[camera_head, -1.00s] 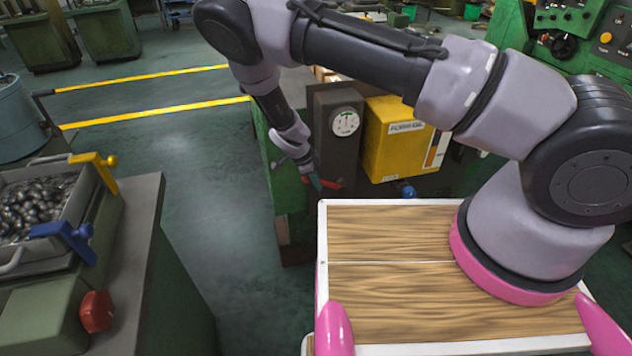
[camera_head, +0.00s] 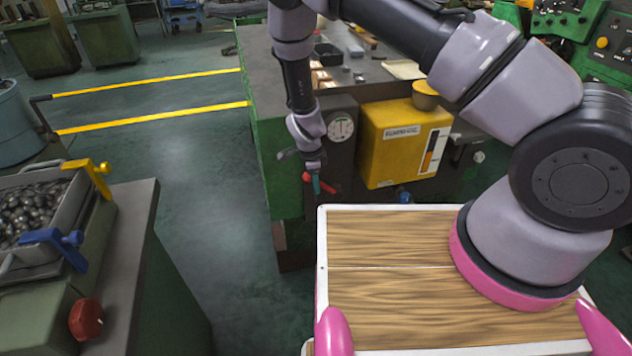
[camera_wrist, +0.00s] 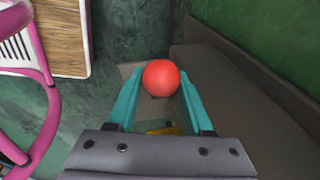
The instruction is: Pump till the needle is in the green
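A round gauge (camera_head: 341,128) with a white face sits on a dark housing left of a yellow tank (camera_head: 398,145). My arm is close to its left edge, and its needle is too small to read. My gripper (camera_head: 316,184) points down in front of the housing, with teal fingertips low beside some red parts. In the wrist view a red ball knob (camera_wrist: 160,78) lies between the tips of my open gripper (camera_wrist: 160,90). Narrow gaps show on both sides of the knob. The lever under it is mostly hidden.
A bench top (camera_head: 375,70) with small items lies behind the tank. A tray of metal parts (camera_head: 35,205) with yellow and blue handles stands on the left bench. Green floor is free between. My wooden deck is in front.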

